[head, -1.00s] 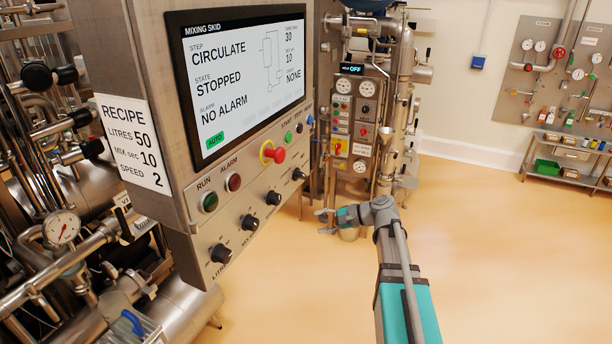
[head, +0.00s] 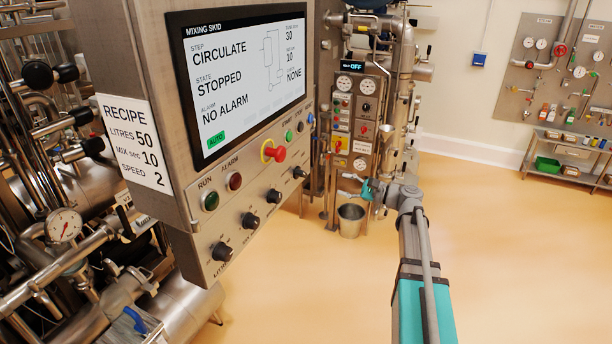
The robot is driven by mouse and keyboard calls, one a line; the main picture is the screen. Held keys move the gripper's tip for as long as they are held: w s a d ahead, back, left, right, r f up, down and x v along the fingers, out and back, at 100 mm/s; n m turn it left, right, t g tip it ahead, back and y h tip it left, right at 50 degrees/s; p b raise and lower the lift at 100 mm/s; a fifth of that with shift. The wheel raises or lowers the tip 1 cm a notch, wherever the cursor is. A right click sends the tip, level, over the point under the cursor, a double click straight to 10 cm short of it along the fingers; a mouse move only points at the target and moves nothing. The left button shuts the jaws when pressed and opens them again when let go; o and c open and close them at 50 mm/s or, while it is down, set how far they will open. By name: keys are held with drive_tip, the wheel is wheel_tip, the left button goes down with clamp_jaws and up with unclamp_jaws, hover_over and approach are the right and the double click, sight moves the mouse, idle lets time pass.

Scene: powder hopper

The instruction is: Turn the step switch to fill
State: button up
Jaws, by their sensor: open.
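The mixing skid control panel (head: 235,205) stands at the left, with several black rotary knobs along its lower face: one at the lower left (head: 222,252), two further up and one at the right end (head: 298,173). The knob labels are too small to tell which is the step switch. The panel screen (head: 245,75) reads STEP CIRCULATE, STATE STOPPED, NO ALARM. My gripper (head: 343,186) is open and empty, its fingers pointing left. It is to the right of the panel knobs and touches none of them.
A red emergency stop (head: 273,152), a green lamp (head: 211,201) and a red lamp (head: 235,181) sit near the knobs. A metal bucket (head: 350,222) stands on the floor beyond my gripper. Another panel with gauges (head: 357,125) stands behind. The floor at the right is clear.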

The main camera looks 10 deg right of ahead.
sight(305, 175)
drive_tip(key=x, duration=1.3)
drive_tip(key=shift+w+a, duration=0.2)
drive_tip(key=shift+a, duration=0.1)
clamp_jaws()
drive_tip(key=shift+d, duration=0.2)
drive_tip(key=shift+a, duration=0.15)
